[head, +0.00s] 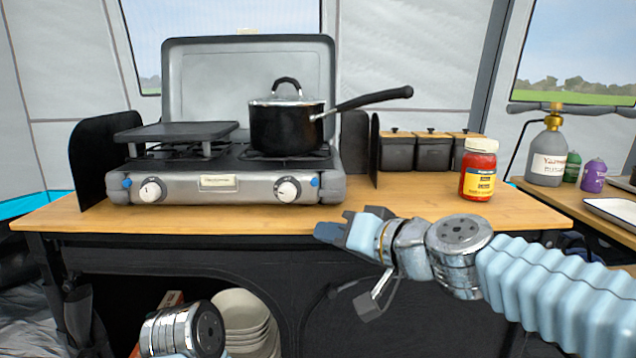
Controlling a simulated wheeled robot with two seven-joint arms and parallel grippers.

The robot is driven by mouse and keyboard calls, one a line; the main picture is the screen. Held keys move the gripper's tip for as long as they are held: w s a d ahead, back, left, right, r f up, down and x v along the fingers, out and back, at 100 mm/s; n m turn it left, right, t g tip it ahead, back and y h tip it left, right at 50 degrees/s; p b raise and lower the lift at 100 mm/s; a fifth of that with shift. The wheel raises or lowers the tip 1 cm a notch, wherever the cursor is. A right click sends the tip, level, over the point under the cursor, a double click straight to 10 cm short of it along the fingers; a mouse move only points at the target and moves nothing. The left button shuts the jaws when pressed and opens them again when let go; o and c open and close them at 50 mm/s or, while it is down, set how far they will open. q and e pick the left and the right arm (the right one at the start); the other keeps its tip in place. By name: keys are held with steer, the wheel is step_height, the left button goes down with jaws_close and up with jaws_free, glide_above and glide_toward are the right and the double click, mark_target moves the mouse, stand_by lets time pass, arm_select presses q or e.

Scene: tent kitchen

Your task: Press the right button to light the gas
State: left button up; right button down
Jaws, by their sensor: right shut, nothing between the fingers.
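The right button (315,182) is a small blue button on the stove's front panel, just right of the right white-faced knob (288,190). A second blue button (127,183) is at the panel's left end, beside the left knob (151,190). The silver two-burner gas stove (220,184) stands on the wooden tabletop with its lid up. My right gripper (326,231) is shut and empty. It appears in front of the table's front edge, below the right button and apart from it. Part of my left arm shows at the bottom left; its gripper is out of view.
A black lidded pot (285,128) sits on the right burner, its handle pointing right. A dark griddle plate (178,131) covers the left burner. A red jar (478,175) and dark canisters (433,153) stand to the right.

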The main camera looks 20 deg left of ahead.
mark_target(314, 182)
arm_select(q)
steer(key=shift+w+a+f, duration=0.1)
steer(key=shift+w+a, duration=0.25)
arm_select(e)
steer(key=shift+n+y, duration=0.3)
steer(key=shift+y, duration=0.4)
steer(key=r, duration=0.1)
steer(key=s+r, duration=0.1)
steer(key=a+r, duration=0.1)
steer(key=r, duration=0.1)
steer(key=shift+s+r, duration=0.1)
steer(key=shift+s, duration=0.25)
steer(key=shift+w+a, duration=0.1)
steer(key=w, duration=0.2)
steer(key=w+a+p, duration=0.1)
steer(key=w, duration=0.1)
steer(key=w+a, duration=0.1)
steer(key=w, duration=0.1)
steer(key=shift+w+p, duration=0.3)
steer(key=shift+w, duration=0.1)
arm_select(q)
steer(key=shift+s+d+r, duration=0.1)
steer(key=shift+d+r, duration=0.05)
steer(key=shift+r, duration=0.3)
steer(key=shift+s+d+r, duration=0.1)
steer(key=shift+d+r, duration=0.05)
steer(key=shift+r, duration=0.25)
arm_select(e)
steer(key=shift+w+a, duration=0.2)
steer(key=shift+w, duration=0.55)
